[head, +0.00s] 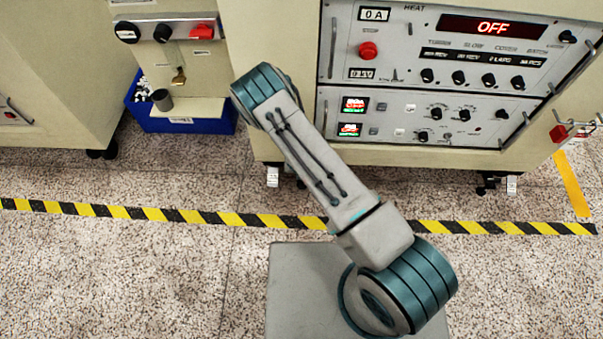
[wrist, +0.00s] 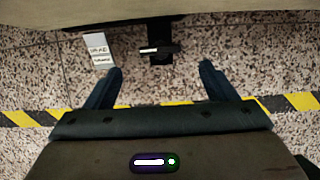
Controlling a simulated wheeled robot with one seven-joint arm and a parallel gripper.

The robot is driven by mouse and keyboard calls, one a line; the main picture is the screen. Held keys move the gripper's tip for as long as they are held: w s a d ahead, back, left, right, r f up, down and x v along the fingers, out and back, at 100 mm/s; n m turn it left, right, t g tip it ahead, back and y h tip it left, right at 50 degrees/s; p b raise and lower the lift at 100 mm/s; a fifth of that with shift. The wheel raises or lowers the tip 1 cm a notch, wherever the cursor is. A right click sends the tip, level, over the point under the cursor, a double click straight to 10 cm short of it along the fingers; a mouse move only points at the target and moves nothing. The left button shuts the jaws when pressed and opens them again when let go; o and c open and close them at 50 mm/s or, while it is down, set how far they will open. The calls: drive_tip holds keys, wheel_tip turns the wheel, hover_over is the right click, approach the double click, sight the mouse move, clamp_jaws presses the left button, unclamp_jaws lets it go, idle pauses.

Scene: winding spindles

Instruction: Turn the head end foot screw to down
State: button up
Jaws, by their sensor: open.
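In the wrist view, a dark foot screw (wrist: 160,57) stands under the machine's lower edge, with a short crossbar (wrist: 149,50) lying about level across it, its left part pale. A white tag (wrist: 98,50) with small print I cannot read is left of it. My gripper (wrist: 161,68) is open and empty. Its two dark fingers point toward the foot, one on each side and apart from it. In the head view my arm hides the gripper; a white tag (head: 272,177) shows at the left foot, another foot (head: 486,184) at the right. I cannot tell which is the head end.
The cream machine cabinet (head: 420,157) overhangs the feet, with a control panel (head: 420,118) reading OFF. A blue bin (head: 205,122) sits at left. Yellow-black tape (head: 150,214) crosses the speckled floor, which is otherwise clear in front.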

drive_tip(key=b+x, duration=0.2)
drive_tip(key=x, duration=0.5)
drive_tip(key=shift+w+f, duration=0.1)
drive_tip(key=shift+f, duration=0.1)
drive_tip(key=c, duration=1)
